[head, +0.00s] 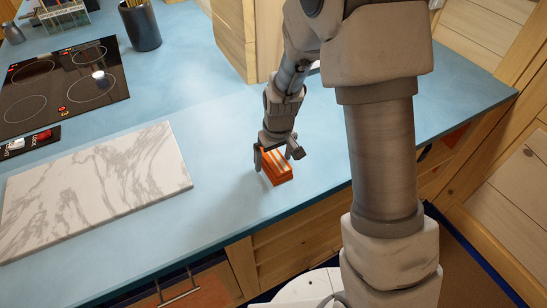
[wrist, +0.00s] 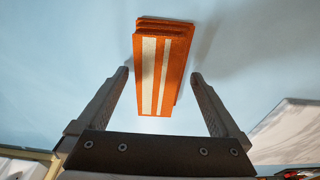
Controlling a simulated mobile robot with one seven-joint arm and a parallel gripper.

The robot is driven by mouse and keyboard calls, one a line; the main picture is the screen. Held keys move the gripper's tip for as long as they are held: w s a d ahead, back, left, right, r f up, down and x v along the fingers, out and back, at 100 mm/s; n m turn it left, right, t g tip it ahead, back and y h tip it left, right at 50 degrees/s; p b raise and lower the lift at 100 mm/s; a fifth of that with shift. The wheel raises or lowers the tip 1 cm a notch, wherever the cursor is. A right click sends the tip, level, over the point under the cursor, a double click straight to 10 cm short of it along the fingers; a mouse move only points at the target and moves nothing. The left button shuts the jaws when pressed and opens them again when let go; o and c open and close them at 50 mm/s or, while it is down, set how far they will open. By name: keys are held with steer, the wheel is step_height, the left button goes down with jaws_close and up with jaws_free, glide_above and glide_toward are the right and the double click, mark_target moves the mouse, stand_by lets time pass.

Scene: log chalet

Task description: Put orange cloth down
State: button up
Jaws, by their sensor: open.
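The orange cloth (head: 280,172) is a folded block with pale stripes. It lies on the blue counter (head: 225,200), to the right of the marble board. In the wrist view the cloth (wrist: 163,75) lies between and beyond my fingers, with a gap on each side. My gripper (head: 277,160) is directly at the cloth, pointing down. Its jaws also show in the wrist view (wrist: 162,85), spread apart and not touching the cloth. The cloth appears to rest flat on the counter.
A white marble board (head: 95,185) lies left of the cloth. A black cooktop (head: 65,82) and a dark utensil pot (head: 141,27) are farther back. A wooden post (head: 233,38) stands behind the gripper. The counter's front edge runs close by the cloth.

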mark_target(276, 163)
steer(key=s+d+r+m+t, duration=0.1)
steer(key=s+d+r, duration=0.15)
steer(key=r, duration=0.55)
steer(key=s+d+r, duration=0.1)
steer(key=s+r, duration=0.3)
steer(key=r, duration=0.3)
steer(key=s+d+r+m+t, duration=0.1)
steer(key=s+d+r, duration=0.15)
steer(key=r, duration=0.55)
steer(key=s+d+r+m+t, duration=0.1)
steer(key=s+r, duration=0.1)
steer(key=s, duration=0.3)
steer(key=s+d+r+m+t, duration=0.1)
steer(key=s+d+r, duration=0.1)
steer(key=s, duration=0.4)
steer(key=shift+s+m+h, duration=0.25)
steer(key=shift+m+h, duration=0.05)
steer(key=shift+h, duration=0.1)
